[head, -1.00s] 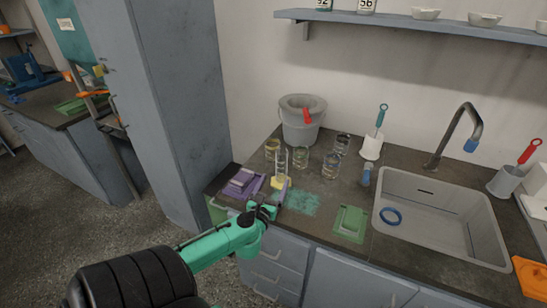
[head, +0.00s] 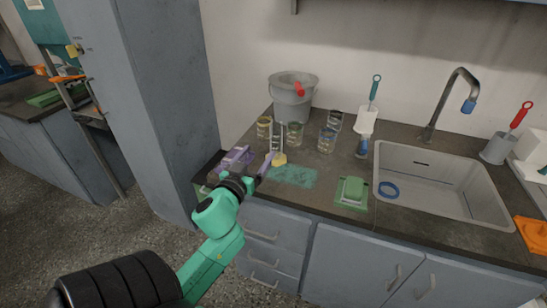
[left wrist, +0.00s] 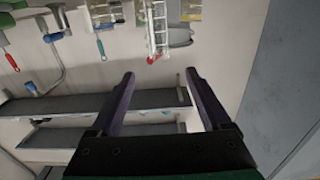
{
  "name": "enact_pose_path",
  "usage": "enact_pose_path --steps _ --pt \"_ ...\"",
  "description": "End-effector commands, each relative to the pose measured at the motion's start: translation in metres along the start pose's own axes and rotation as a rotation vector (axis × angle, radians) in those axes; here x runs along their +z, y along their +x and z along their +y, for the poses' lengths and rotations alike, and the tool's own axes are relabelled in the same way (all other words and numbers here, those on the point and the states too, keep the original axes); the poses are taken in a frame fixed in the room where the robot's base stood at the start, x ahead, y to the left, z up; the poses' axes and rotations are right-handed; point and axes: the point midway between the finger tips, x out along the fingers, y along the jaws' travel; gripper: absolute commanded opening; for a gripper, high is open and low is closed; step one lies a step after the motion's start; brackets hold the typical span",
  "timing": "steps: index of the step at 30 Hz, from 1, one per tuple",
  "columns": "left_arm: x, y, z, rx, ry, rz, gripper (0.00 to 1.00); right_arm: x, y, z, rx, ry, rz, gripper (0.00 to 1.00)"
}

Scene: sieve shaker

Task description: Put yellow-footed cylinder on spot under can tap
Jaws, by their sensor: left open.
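The yellow-footed cylinder (head: 278,140) stands upright on the counter, a clear tall tube on a yellow foot. In the left wrist view, which is upside down, a clear graduated cylinder (left wrist: 157,28) shows ahead of the fingers. My left gripper (head: 254,168) is open, with purple fingers, just left and in front of the cylinder. Its fingers (left wrist: 158,85) hold nothing in the left wrist view. A grey can (head: 291,103) with a red tap-like part (head: 300,89) stands behind the glassware. I cannot make out a marked spot under it. My right gripper is out of view.
Several beakers (head: 326,139) stand close behind and right of the cylinder. A green sponge tray (head: 352,192) and the sink (head: 440,185) are farther right. A tall cabinet (head: 165,90) borders the left.

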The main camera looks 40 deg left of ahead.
Motion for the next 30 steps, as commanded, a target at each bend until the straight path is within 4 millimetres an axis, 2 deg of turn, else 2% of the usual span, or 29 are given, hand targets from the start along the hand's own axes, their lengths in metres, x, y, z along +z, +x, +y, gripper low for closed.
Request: enact_pose_path --steps 2,9,14,21,24,29,30 --pt "-0.003 0.011 0.000 -0.003 0.014 0.004 0.81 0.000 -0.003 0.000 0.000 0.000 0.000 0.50" --pt "-0.005 0.073 0.000 -0.003 0.010 0.005 0.81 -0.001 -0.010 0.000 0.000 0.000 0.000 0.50" --pt "-0.003 0.095 0.000 -0.001 0.009 0.004 0.81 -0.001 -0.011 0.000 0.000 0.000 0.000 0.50" --pt "-0.003 0.136 0.001 -0.001 0.007 0.004 0.81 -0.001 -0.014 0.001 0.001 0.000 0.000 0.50" --pt "-0.002 0.144 0.001 -0.001 0.006 0.002 0.81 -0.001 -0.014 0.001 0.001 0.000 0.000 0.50" --pt "-0.002 0.144 0.001 0.000 0.005 0.002 0.81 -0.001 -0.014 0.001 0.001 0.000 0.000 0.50" --pt "-0.002 0.144 0.001 0.000 0.005 0.002 0.74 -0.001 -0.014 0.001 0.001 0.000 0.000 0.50"
